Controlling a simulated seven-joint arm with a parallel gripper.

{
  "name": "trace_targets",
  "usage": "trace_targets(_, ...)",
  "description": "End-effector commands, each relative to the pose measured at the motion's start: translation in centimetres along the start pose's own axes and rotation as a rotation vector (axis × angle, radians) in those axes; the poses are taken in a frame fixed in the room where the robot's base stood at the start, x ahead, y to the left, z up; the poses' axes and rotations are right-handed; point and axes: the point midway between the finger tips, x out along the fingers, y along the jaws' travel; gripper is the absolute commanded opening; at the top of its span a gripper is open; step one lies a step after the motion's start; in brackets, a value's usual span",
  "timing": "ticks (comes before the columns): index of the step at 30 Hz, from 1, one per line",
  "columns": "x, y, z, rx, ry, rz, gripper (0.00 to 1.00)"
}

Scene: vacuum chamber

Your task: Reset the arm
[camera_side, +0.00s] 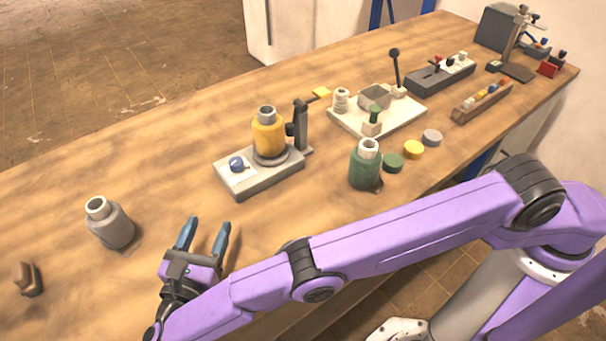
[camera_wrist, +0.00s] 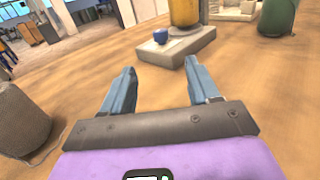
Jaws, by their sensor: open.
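My gripper (camera_side: 204,236) is open and empty, held at the near side of the wooden workbench (camera_side: 150,160), left of centre. My purple arm reaches in from the right along the bench's near side. A grey bottle (camera_side: 110,223) stands to the left of my gripper; part of it shows at the left edge of the wrist view (camera_wrist: 22,122). A grey stand (camera_side: 265,180) with a blue knob holds a yellow bottle (camera_side: 268,132), beyond my gripper.
A green bottle (camera_side: 365,165) and green, yellow and grey caps (camera_side: 413,149) stand near the front edge. Behind are a cream plate with a lever (camera_side: 350,120), a dark grey box (camera_side: 440,76) and a wooden rack (camera_side: 482,104).

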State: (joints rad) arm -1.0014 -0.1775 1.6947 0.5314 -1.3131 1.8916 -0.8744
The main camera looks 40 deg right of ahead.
Motion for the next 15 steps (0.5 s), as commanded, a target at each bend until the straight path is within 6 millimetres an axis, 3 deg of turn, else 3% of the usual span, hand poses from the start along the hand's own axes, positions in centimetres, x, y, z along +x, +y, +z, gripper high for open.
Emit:
trace_targets(5, 0.6, 0.4, 0.7, 0.011, 0.034, -0.004, 0.60)
trace_targets(11, 3.1, 0.9, 3.7, 0.071, 0.191, -0.029, 0.60)
trace_targets(15, 5.0, -0.1, 6.0, 0.128, 0.326, -0.062, 0.60)
